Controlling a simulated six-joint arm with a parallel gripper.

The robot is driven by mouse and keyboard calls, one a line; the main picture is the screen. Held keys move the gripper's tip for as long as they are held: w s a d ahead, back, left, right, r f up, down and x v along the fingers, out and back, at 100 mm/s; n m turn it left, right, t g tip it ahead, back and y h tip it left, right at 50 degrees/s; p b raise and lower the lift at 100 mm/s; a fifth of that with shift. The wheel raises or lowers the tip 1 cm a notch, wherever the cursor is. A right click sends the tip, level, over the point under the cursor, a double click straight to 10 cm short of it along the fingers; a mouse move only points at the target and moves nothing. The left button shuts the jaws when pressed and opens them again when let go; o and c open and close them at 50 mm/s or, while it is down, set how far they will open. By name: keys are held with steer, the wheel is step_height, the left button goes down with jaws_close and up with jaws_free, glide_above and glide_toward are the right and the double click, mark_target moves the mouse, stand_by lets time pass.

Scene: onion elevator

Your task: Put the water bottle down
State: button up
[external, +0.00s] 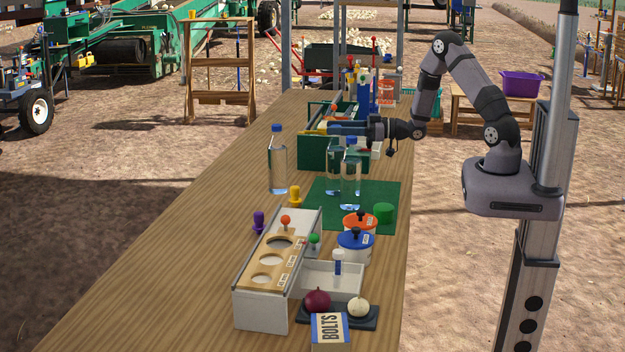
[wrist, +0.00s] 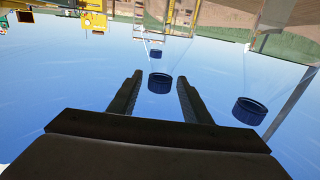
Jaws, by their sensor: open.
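Three clear water bottles with blue caps stand upright. One bottle (external: 278,165) is on the bare wood at left. A second (external: 333,172) and a third (external: 350,182) stand close together on the green mat (external: 385,190). My gripper (external: 335,129) points left, above the tops of the pair. It is open and empty. The wrist view is upside down. There a blue cap (wrist: 159,83) shows in the gap between my fingers (wrist: 160,80), apart from both. Another cap (wrist: 250,112) is to the right, and a smaller one (wrist: 155,53) farther off.
A green divided box (external: 312,155) stands behind the pair. A wooden-topped holder (external: 270,262) is nearer. The table's left side (external: 190,240) is clear.

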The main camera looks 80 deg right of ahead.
steer(key=s+d+b, duration=0.1)
steer(key=s+b, duration=0.1)
steer(key=s, duration=0.9)
steer(key=shift+s+d+b, duration=0.35)
steer(key=shift+b, duration=0.05)
steer(key=shift+w+f, duration=0.1)
step_height(320, 180, down, 9)
steer(key=w+a+g+h, duration=0.3)
steer(key=g+h, duration=0.1)
steer(key=g, duration=0.4)
steer(key=s+a+f+m+g+y, duration=0.1)
steer(key=s+a+f+g, duration=0.1)
steer(key=s+a+g, duration=0.7)
steer(key=s+a, duration=0.7)
steer(key=s, duration=0.2)
steer(key=shift+s+a+m+g, duration=0.2)
steer(key=shift+a+m+g, duration=0.1)
steer(key=shift+a+g, duration=0.1)
